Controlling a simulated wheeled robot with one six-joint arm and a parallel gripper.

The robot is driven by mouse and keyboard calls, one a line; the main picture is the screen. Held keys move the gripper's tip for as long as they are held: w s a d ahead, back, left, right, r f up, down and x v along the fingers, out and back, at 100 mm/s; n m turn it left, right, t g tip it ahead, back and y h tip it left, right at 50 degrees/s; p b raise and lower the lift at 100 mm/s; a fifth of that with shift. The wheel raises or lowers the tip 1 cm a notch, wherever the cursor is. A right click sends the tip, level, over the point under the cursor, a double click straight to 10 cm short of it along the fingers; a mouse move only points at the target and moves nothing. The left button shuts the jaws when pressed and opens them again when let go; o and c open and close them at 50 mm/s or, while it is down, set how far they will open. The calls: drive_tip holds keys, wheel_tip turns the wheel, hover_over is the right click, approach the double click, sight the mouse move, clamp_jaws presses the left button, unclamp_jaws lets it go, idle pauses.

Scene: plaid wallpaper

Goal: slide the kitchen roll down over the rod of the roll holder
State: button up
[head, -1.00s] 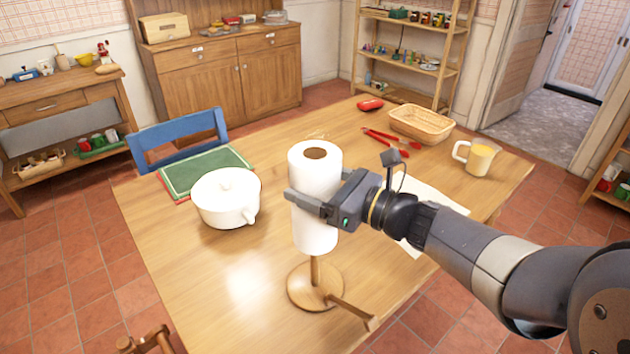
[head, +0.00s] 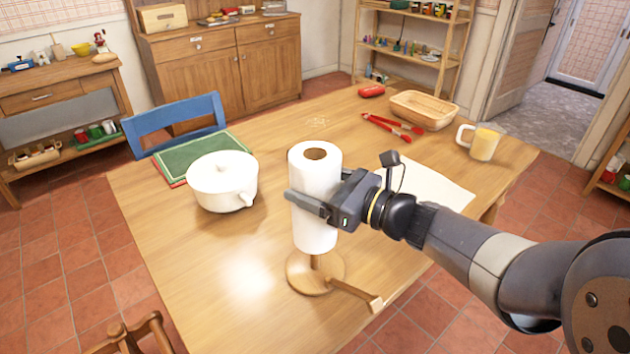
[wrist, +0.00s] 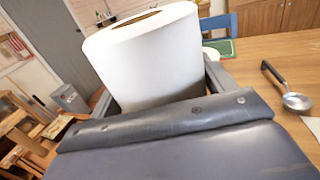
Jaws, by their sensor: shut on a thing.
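The white kitchen roll (head: 316,215) is upright, with its brown core hole facing up. My gripper (head: 312,200) is shut around its middle. In the wrist view the roll (wrist: 150,60) fills the space between the fingers. The roll holder (head: 303,279) stands on the table directly below, with a round wooden base and a bar reaching to the lower right. A short length of its rod (head: 316,262) shows between the roll's lower end and the base. The rest of the rod is hidden by the roll, and I cannot tell whether it is inside the core.
A white pot (head: 222,183) stands left of the roll beside a green board (head: 205,155). Red tongs (head: 392,126), a basket (head: 425,110) and a mug (head: 485,145) lie farther back. A ladle (wrist: 290,92) shows in the wrist view. The table's front left is clear.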

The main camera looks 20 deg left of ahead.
drive_tip(key=shift+f+b, duration=3.65)
drive_tip(key=shift+f, duration=0.8)
drive_tip(key=o, duration=1.1)
drive_tip(key=shift+d, duration=0.1)
drive_tip(key=d, duration=0.3)
drive_tip(key=s+d, duration=0.1)
drive_tip(key=d, duration=0.3)
drive_tip(key=d+p, duration=0.1)
drive_tip(key=d, duration=0.2)
drive_tip(key=shift+s+d, duration=0.25)
drive_tip(key=shift+s, duration=0.15)
drive_tip(key=shift+w+a+r+p, duration=0.1)
drive_tip(key=shift+w+a+r, duration=0.2)
drive_tip(key=shift+a, duration=1.5)
drive_tip(key=shift+w+a+r+p, duration=0.1)
drive_tip(key=shift+w+a+r, duration=0.2)
drive_tip(key=shift+a, duration=1.45)
drive_tip(key=shift+w+a+r+p, duration=0.1)
drive_tip(key=shift+w+a+r, duration=0.2)
drive_tip(key=shift+a, duration=1.5)
